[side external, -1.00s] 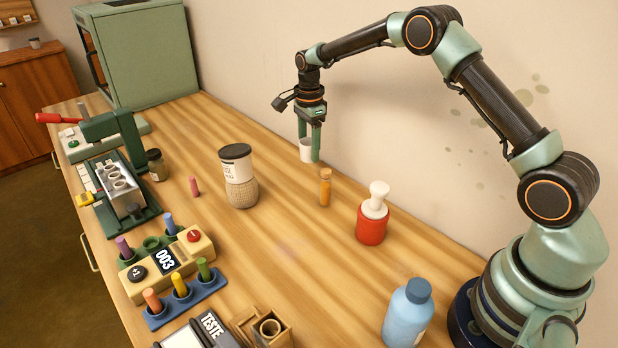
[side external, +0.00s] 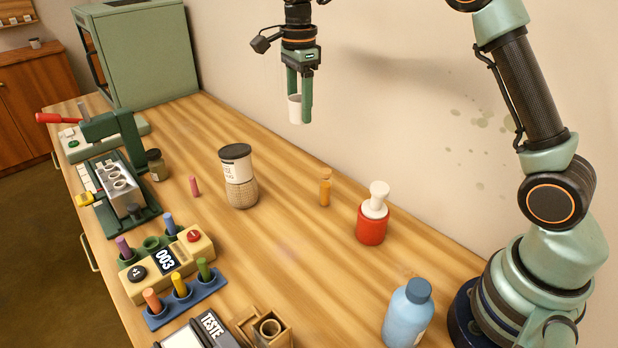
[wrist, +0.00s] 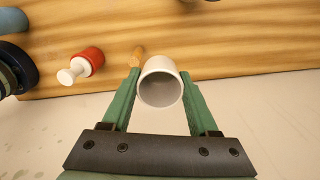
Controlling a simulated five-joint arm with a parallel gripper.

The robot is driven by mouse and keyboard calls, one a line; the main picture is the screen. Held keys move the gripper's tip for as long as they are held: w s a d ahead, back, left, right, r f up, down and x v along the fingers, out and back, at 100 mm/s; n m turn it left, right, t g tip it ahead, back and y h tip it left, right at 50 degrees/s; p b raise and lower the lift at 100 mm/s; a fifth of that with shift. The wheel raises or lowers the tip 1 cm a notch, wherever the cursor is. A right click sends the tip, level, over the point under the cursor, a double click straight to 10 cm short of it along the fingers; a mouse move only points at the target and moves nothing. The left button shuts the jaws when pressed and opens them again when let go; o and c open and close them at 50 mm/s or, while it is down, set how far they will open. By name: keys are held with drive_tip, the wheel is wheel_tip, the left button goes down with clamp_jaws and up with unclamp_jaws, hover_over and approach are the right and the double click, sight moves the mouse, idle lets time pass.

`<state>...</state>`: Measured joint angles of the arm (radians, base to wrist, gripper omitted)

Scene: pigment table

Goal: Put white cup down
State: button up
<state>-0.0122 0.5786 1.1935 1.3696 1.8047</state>
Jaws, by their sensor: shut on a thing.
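The white cup (side external: 295,108) is between the fingers of my gripper (side external: 299,110), held in the air above the table. My gripper is shut on it, with its green fingers pointing down. In the wrist view the cup (wrist: 160,84) shows its open round mouth, and it looks empty. The green fingers of my gripper (wrist: 161,92) press on its left and right sides. The wooden table (side external: 300,215) lies well below the cup.
An orange vial (side external: 325,188), a red bottle with a white top (side external: 372,222) and a jar with a dark lid (side external: 238,180) stand on the table. A blue bottle (side external: 405,318) stands at the front right. Bare wood lies between the jar and the vial.

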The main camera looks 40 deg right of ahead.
hover_over(305, 233)
wheel_tip(305, 233, down, 21)
drive_tip(key=shift+r, duration=0.15)
idle(0.4)
drive_tip(key=o, duration=1.4)
drive_tip(key=shift+c, duration=0.2)
